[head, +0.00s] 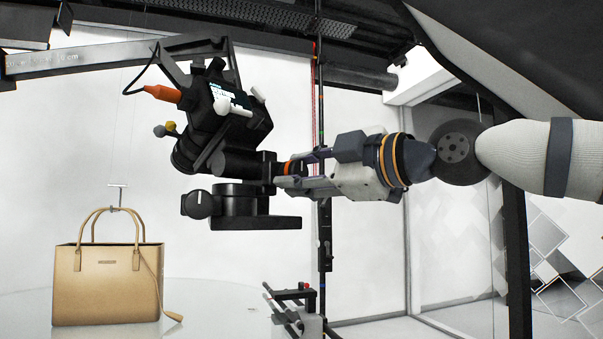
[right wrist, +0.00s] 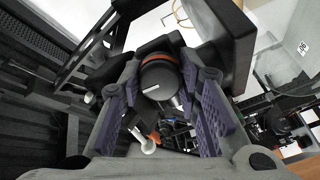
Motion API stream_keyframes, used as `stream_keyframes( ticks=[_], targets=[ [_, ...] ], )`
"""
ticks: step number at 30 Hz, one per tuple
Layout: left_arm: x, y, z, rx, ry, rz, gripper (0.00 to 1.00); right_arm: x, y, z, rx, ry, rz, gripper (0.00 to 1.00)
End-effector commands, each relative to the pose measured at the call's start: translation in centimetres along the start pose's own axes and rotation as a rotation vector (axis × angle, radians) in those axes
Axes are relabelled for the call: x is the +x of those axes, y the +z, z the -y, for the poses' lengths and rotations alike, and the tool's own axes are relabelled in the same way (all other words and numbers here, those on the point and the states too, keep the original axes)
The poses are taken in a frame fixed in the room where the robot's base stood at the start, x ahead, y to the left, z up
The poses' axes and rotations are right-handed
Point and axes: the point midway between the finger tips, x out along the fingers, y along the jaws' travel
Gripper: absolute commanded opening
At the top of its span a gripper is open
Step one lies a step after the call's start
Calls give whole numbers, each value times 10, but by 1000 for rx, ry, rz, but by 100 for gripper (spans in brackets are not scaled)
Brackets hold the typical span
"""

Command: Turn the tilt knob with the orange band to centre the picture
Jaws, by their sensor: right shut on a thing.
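The tilt knob with the orange band (right wrist: 158,78) sits on the black camera head and fills the middle of the right wrist view. A short white mark on its dark face lies nearly level. My right gripper (right wrist: 160,92) is shut on this knob, with a purple pad at each side. In the head view, the right gripper (head: 287,180) reaches the knob from the right, and only a bit of the orange band (head: 288,168) shows. The black camera (head: 222,118) is tilted, with a small lit display too small to read. My left gripper is not in view.
A second knob with a white mark (head: 201,204) is on the left of the head's base. A tan handbag (head: 108,285) stands on the pale round surface (head: 215,315) at the lower left. A grey beam (head: 100,58) crosses above; a dark vertical pole stands behind my gripper.

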Motion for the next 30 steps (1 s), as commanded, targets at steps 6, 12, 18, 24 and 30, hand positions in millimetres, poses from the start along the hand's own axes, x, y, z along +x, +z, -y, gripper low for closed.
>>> stream_keyframes(
  ticks=[6,12,18,24,30],
  targets=[
    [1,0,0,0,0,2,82,0,0,0,-56,0,0,3],
    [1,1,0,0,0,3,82,0,0,0,-74,0,0,3],
    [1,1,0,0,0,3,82,0,0,0,-74,0,0,3],
    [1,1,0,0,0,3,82,0,0,0,-73,0,0,46],
    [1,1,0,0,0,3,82,0,0,0,-72,0,0,51]
  ],
)
